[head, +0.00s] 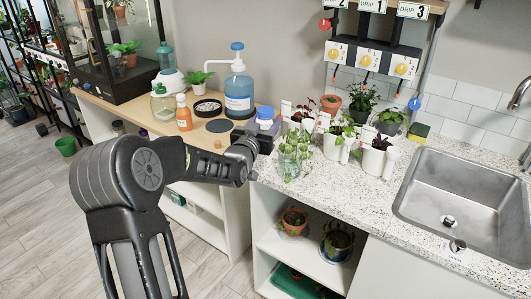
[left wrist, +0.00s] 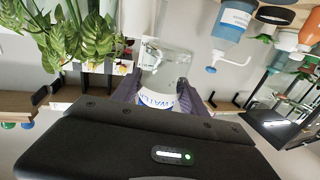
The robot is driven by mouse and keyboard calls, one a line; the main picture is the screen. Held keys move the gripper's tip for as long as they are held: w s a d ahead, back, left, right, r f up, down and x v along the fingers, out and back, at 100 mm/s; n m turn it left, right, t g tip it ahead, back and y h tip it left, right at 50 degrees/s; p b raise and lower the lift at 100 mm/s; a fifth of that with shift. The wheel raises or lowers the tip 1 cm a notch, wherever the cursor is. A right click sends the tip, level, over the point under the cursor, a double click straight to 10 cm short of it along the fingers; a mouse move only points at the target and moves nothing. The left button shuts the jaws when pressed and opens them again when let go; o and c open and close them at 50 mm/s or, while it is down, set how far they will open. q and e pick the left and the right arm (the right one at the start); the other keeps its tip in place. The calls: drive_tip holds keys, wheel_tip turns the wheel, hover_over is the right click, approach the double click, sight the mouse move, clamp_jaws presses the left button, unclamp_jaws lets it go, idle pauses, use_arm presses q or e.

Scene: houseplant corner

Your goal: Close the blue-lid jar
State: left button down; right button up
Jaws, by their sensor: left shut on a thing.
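The blue-lid jar (head: 265,113) shows in the head view at the right end of the wooden counter, beside the speckled worktop. Its blue lid is at the top, and my gripper hides much of what is below. My left gripper (head: 263,133) reaches it from the left and is shut on it. In the left wrist view, which is upside down, the fingers (left wrist: 158,95) are on either side of a white label with blue lettering. Clear glass (left wrist: 165,62) shows beyond the label. I cannot tell how the lid sits. My right gripper is not in view.
A blue pump bottle (head: 238,88), an orange bottle (head: 183,115) and a green-lidded glass jar (head: 163,103) stand behind and left. A glass with cuttings (head: 290,158) and potted plants (head: 374,158) are close on the right. A sink (head: 470,200) lies farther right. Bare worktop is at front.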

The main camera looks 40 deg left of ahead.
use_arm(q)
wheel_tip(320, 180, down, 5)
drive_tip(key=shift+r, duration=0.2)
wheel_tip(320, 180, down, 4)
drive_tip(key=shift+r+p, duration=0.25)
drive_tip(key=shift+p, duration=0.15)
drive_tip(key=shift+f, duration=0.1)
drive_tip(key=shift+f, duration=0.2)
drive_tip(key=c, duration=0.9)
unclamp_jaws()
